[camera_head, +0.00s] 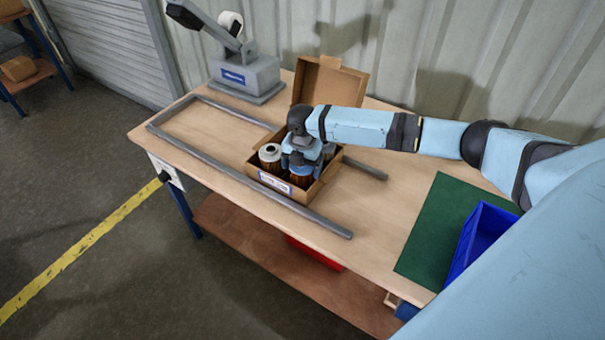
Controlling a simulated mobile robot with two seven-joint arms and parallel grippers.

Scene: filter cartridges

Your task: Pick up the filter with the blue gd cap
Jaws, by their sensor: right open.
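An open cardboard box (333,168) stands on the workbench and holds several filters. A filter with a whitish cap and dark centre (270,153) is at the box's left. Another filter (301,181), with a brown body, is at the front right, its top mostly covered by my right gripper (302,160). Something bluish shows at that top, but I cannot tell cap from gripper. My right gripper is open and points down into the box over this filter; I cannot tell whether its fingers touch it. My left gripper is not in view.
The raised box lid (330,82) stands behind my gripper. A grey bar frame (255,191) lies around the box. A grey machine (246,74) stands at the back left. A green mat (437,220) and blue bin (480,238) are at the right.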

